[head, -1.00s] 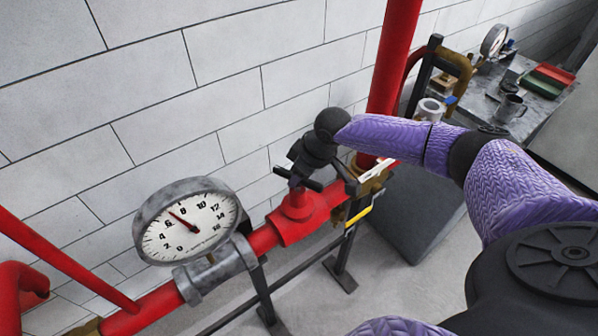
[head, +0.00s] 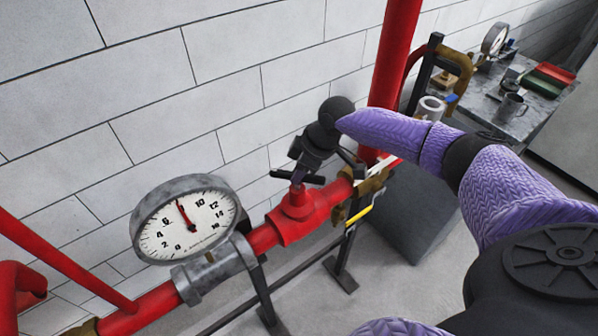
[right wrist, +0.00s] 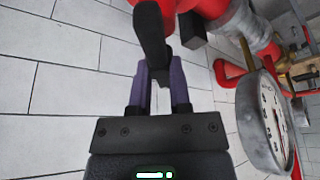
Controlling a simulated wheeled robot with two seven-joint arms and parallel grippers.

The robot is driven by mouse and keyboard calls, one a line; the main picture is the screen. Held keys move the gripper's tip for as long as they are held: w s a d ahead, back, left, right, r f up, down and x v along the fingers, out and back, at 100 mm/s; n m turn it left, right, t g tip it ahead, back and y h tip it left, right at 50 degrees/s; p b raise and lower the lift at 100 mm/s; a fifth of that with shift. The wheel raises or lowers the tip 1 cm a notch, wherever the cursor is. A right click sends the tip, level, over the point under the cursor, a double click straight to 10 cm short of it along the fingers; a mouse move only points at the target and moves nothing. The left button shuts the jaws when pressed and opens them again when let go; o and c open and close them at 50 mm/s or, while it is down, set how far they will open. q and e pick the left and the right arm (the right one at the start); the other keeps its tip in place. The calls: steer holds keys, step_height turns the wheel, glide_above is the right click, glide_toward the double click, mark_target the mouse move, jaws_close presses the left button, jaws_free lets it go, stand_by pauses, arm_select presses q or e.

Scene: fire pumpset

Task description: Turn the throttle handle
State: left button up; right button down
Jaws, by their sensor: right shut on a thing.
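The throttle handle (head: 314,180) is a black bar on top of a red valve body (head: 297,203) in the head view. My right gripper (head: 298,174) reaches it from above and behind, its dark wrist tilted over the valve. In the right wrist view, the purple fingers of the right gripper (right wrist: 161,75) are closed about the black handle (right wrist: 150,32), one on each side. The exact contact is partly hidden by the handle itself. My left gripper is not in view.
A round pressure gauge (head: 187,222) stands on the red pipe left of the valve, its needle pointing up and slightly left. A vertical red pipe (head: 394,55) rises behind my right arm. A tiled wall (head: 200,90) lies close behind. A cluttered workbench (head: 532,104) is at the right.

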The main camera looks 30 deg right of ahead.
steer(key=shift+w+n+g+y+b, duration=0.1)
steer(key=shift+n+g+y+b, duration=0.25)
steer(key=shift+n, duration=0.6)
steer(key=shift+n+g+y+b, duration=0.15)
steer(key=shift+n+b, duration=0.4)
steer(key=shift+n, duration=0.4)
steer(key=c, duration=0.6)
jaws_free()
steer(key=shift+o, duration=0.2)
steer(key=v, duration=1)
steer(key=shift+w, duration=0.1)
